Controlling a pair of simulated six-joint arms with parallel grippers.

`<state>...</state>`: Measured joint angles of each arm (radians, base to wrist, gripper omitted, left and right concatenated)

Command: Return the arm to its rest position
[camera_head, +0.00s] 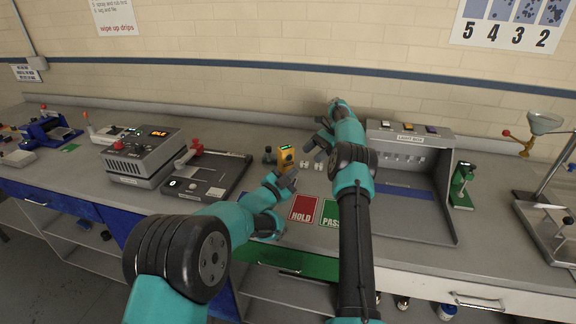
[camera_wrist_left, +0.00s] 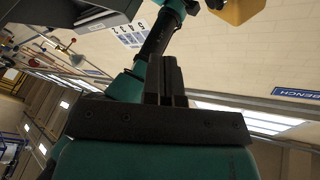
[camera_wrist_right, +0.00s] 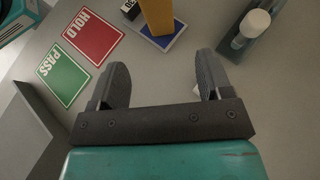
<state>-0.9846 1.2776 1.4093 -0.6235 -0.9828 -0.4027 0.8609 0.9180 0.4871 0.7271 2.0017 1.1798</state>
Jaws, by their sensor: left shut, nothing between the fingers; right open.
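My left arm comes in from the lower left in the head view. Its gripper (camera_head: 287,181) is in front of the yellow handheld device (camera_head: 287,155), low over the bench. The left wrist view shows its fingers (camera_wrist_left: 166,80) pressed together and empty. My right arm reaches from the bottom middle toward the back of the bench. Its gripper (camera_head: 320,144) is just right of the yellow device. In the right wrist view its fingers (camera_wrist_right: 163,78) are spread and empty, with the yellow device (camera_wrist_right: 157,14) beyond them.
A red HOLD card (camera_head: 303,208) and green PASS card (camera_head: 331,212) lie between the arms. A light box (camera_head: 405,190) stands right of my right arm. A grey control unit (camera_head: 145,158) and black-framed plate (camera_head: 215,178) stand left. Small white-capped bottles (camera_head: 305,164) sit near the right gripper.

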